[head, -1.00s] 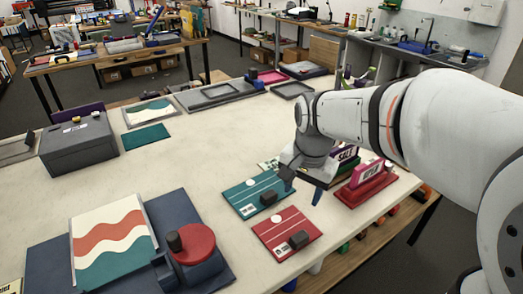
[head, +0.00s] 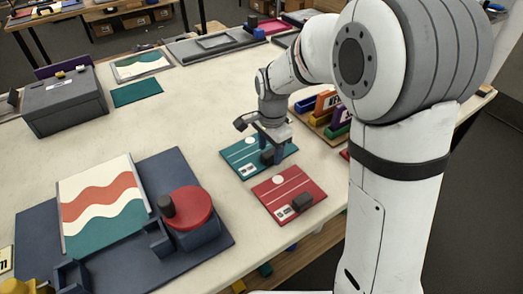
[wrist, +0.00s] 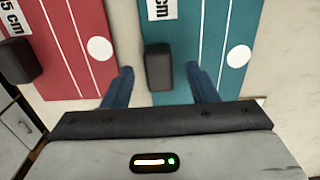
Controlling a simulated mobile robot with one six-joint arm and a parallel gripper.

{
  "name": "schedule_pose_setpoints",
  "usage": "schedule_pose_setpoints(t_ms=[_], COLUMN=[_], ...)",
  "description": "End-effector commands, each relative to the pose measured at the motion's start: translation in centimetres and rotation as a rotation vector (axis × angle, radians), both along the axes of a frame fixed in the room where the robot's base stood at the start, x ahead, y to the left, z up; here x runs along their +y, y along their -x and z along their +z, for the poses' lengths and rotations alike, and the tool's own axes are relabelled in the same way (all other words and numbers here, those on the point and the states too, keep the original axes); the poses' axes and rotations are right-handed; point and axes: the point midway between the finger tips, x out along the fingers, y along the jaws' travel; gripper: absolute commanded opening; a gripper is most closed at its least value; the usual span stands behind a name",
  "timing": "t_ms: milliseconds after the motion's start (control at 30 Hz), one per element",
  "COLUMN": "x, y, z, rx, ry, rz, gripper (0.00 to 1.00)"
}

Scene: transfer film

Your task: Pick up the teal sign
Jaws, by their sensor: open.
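The teal sign (head: 237,154) lies flat on the table, a teal board with white lines, a white dot, a label and a dark block handle. My gripper (head: 268,152) is over it, pointing down and partly hiding it. In the wrist view my gripper (wrist: 160,72) is open, its two blue fingers apart. The dark handle (wrist: 158,68) of the teal sign (wrist: 222,35) appears between the fingertips, nearer the left-right middle. I cannot tell whether the fingers are low enough to flank it. No contact shows.
A similar red sign (head: 273,187) with a dark handle lies close in front, also in the wrist view (wrist: 72,50). Colored blocks in a wooden rack (head: 325,120) stand behind right. A blue press with a red disc (head: 190,207) is left. The table's middle is clear.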

Motion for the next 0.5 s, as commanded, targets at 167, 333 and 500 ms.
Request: schedule_pose_setpoints(t_ms=[167, 333, 500], x=[-0.02, -0.05, -0.08], y=[-0.02, -0.03, -0.04], z=[-0.6, -0.57, -0.55], rx=[-0.001, -0.001, -0.001], ry=[-0.001, -0.001, -0.001], rz=[0.0, -0.001, -0.001], gripper=[0.53, 0.49, 0.36])
